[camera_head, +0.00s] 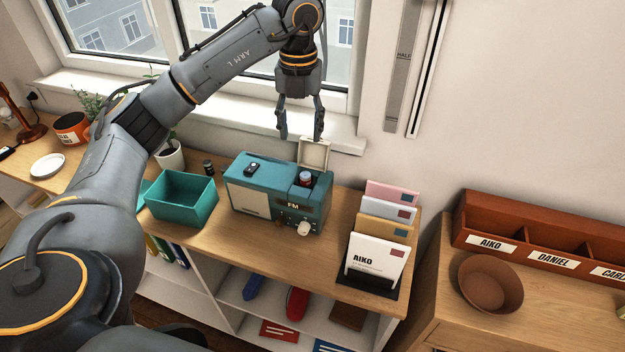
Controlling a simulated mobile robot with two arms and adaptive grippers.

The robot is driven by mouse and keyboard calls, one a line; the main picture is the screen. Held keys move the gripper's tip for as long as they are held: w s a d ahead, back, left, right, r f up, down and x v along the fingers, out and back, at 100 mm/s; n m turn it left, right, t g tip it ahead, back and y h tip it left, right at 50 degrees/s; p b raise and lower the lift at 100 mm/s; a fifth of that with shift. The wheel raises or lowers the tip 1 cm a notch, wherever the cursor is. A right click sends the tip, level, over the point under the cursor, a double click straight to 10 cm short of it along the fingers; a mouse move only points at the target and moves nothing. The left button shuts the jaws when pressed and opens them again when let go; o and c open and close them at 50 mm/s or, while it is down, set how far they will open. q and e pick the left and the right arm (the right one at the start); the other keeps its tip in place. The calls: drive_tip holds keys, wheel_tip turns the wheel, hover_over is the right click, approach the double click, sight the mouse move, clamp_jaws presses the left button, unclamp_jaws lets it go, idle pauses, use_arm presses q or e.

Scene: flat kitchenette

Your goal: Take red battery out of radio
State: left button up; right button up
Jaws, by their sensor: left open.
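A teal radio (262,206) with an FM dial and knobs stands on the wooden shelf top. Its cream lid (314,155) is raised at the back right. In the open compartment a battery (305,178) shows its top, with red and blue visible; its lower part is hidden inside. My left gripper (300,137) is open and empty, pointing down above the compartment and lid, apart from the radio. My right gripper is not in view.
A teal open bin (181,197) stands left of the radio. A letter rack (368,279) with envelopes stands to the right. A small dark object (252,169) lies on the radio's top. The window sill (226,118) runs behind.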

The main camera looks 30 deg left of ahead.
use_arm(q)
drive_tip(key=p, duration=0.1)
hover_over(306, 174)
drive_tip(key=f, duration=0.6)
drive_tip(key=shift+s+a+f, duration=0.15)
drive_tip(key=shift+s+a, duration=0.15)
drive_tip(key=shift+a, duration=0.1)
drive_tip(key=shift+f, duration=0.25)
drive_tip(key=shift+d+f+p, duration=0.2)
drive_tip(key=shift+f+p, duration=0.35)
drive_tip(key=shift+p, duration=0.15)
drive_tip(key=f, duration=0.2)
drive_tip(key=f+p, duration=0.1)
drive_tip(key=shift+w+d+f, duration=0.15)
drive_tip(key=shift+w+f, duration=0.05)
drive_tip(key=shift+f, duration=0.45)
clamp_jaws()
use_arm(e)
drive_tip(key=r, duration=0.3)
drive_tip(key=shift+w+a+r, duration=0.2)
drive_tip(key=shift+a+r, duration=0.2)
